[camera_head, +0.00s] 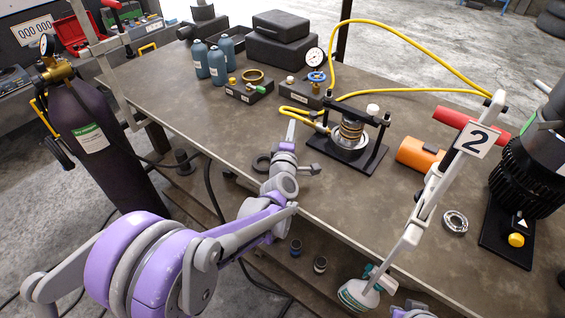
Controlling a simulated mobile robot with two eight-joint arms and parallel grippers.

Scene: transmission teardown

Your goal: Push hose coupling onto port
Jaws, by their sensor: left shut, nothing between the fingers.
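A yellow hose (420,91) runs over the bench from the gauge and blue valve (316,76). A shorter yellow loop (298,112) ends in a small metal coupling (322,128) at the left side of a black press fixture (368,158). The fixture holds a coil spring stack (351,130) on a round metal drum. The port is too small to make out, so I cannot tell whether the coupling is seated. My left gripper (291,130) is shut and empty, a little left of the coupling, apart from it in the picture.
A pressure gauge (316,58) and a block with a brass ring (254,77) stand behind. Blue bottles (218,65) and black cases (278,40) are at the back. An orange device (418,154) lies right.

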